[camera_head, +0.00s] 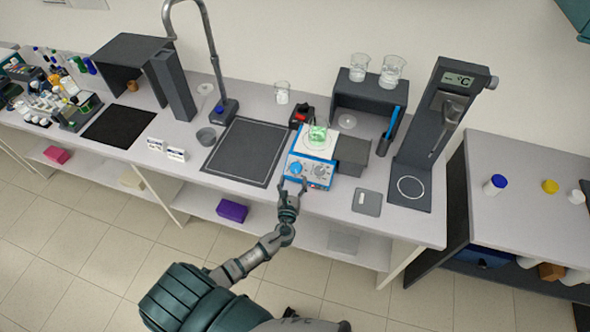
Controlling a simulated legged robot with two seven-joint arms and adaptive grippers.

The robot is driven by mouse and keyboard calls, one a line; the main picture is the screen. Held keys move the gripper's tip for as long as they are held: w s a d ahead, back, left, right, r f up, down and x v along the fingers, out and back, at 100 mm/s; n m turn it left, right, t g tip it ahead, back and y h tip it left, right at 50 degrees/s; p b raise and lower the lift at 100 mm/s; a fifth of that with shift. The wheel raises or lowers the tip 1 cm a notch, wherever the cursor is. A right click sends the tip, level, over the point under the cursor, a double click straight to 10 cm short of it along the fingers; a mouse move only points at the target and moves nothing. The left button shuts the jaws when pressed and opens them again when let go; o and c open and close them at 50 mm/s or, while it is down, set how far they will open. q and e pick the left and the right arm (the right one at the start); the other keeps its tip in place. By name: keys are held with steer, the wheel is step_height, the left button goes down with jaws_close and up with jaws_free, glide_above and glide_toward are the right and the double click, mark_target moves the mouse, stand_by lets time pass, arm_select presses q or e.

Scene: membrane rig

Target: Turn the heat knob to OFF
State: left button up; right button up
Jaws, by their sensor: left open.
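A hotplate with a blue front panel (308,180) stands near the bench's front edge, right of centre. Its panel carries a blue knob (296,168) on the left and a pale knob (320,171) on the right. The labels and pointer marks are too small to read, so I cannot tell which is the heat knob or its setting. A glass beaker with green liquid (318,133) stands on the hotplate. My left gripper (292,183) is open and empty in front of the panel's left part, close below the blue knob. I cannot tell whether it touches the panel. My right gripper is out of view.
A dark box (352,156) sits against the hotplate's right side. A dark mat (243,152) lies to its left, and a small grey scale (367,202) to its right. A tall grey stand (422,130) rises farther right. The lower shelf holds a purple box (232,211).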

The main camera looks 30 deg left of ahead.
mark_target(295, 170)
arm_select(q)
steer(key=x, duration=0.5)
steer(key=shift+w, duration=0.1)
steer(key=c, duration=1.1)
